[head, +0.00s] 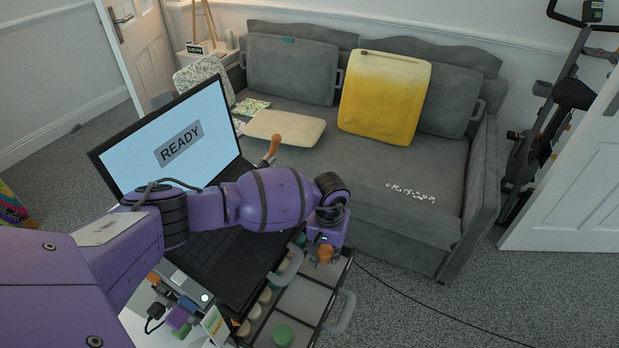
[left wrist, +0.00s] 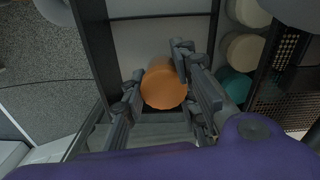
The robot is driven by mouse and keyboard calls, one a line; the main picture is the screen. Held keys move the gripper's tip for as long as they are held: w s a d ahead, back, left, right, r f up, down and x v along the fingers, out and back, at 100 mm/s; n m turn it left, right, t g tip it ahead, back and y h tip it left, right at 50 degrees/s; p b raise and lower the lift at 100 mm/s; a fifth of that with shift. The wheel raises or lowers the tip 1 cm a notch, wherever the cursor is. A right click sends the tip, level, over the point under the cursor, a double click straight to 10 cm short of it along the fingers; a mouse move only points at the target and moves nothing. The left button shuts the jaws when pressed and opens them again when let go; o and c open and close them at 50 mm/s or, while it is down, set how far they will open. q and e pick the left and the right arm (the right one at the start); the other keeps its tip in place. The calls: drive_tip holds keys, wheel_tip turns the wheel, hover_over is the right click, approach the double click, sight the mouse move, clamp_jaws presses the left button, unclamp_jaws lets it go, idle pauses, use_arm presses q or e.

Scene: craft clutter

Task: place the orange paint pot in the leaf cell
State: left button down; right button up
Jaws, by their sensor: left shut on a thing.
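My left gripper (head: 324,250) is over the far end of a tray of pale cells (head: 297,299) and is shut on the orange paint pot (head: 325,254). In the left wrist view the pot (left wrist: 163,86) sits between the two fingers, its round orange top facing the camera. Pale cells with dark dividers show around and below it; I cannot tell whether the pot touches the cell floor. I cannot make out a leaf mark on any cell. A green pot (head: 283,334) stands in a near cell. My right gripper is not in view.
A laptop (head: 190,140) showing READY stands left of the tray, under my left arm. Cream pots (left wrist: 243,53) and a teal pot (left wrist: 234,84) stand in a row beside the cells. Grey handles (head: 342,313) stick out at the tray's edge. A grey sofa (head: 380,190) is behind.

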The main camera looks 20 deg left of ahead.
use_arm(q)
wheel_tip(320, 180, down, 2)
drive_tip(key=shift+s+f+b, duration=0.1)
drive_tip(key=shift+f+b, duration=0.15)
drive_tip(key=shift+b, duration=0.05)
drive_tip(key=shift+r, duration=0.15)
drive_tip(key=shift+f, duration=0.2)
drive_tip(key=c, duration=1.4)
unclamp_jaws()
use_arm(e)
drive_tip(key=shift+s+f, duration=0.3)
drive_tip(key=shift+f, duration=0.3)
use_arm(q)
drive_tip(key=shift+o, duration=0.2)
drive_tip(key=shift+r, duration=0.15)
